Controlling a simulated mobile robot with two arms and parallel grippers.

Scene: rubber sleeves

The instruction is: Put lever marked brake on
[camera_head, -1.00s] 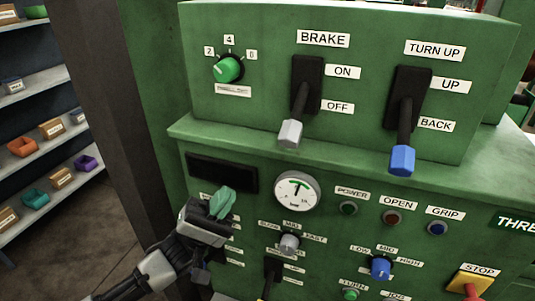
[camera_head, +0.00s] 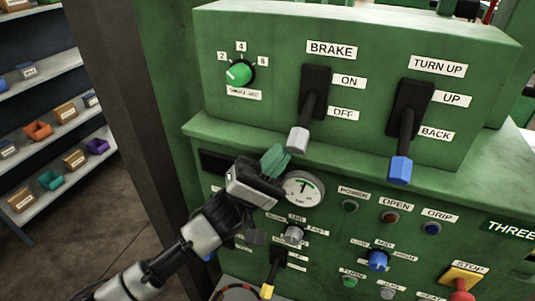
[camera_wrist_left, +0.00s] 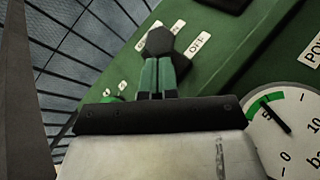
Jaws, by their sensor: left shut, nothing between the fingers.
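The brake lever (camera_head: 299,138) has a grey hexagonal knob and a black stem in a black slot on the green panel. It points down, beside the OFF label. My left gripper (camera_head: 276,160) is shut and empty, just below and left of the knob, in front of the gauge's left edge. In the left wrist view the knob (camera_wrist_left: 160,42) shows just beyond the green fingertips (camera_wrist_left: 157,70) of my left gripper. I cannot tell whether they touch it. My right gripper is not in view.
A blue-knobbed lever (camera_head: 400,168) marked TURN UP hangs to the right, beside BACK. A green dial (camera_head: 239,73) sits upper left. A round gauge (camera_head: 303,189) is close to my gripper. A ledge (camera_head: 340,160) juts out below the levers. Shelves (camera_head: 40,130) stand far left.

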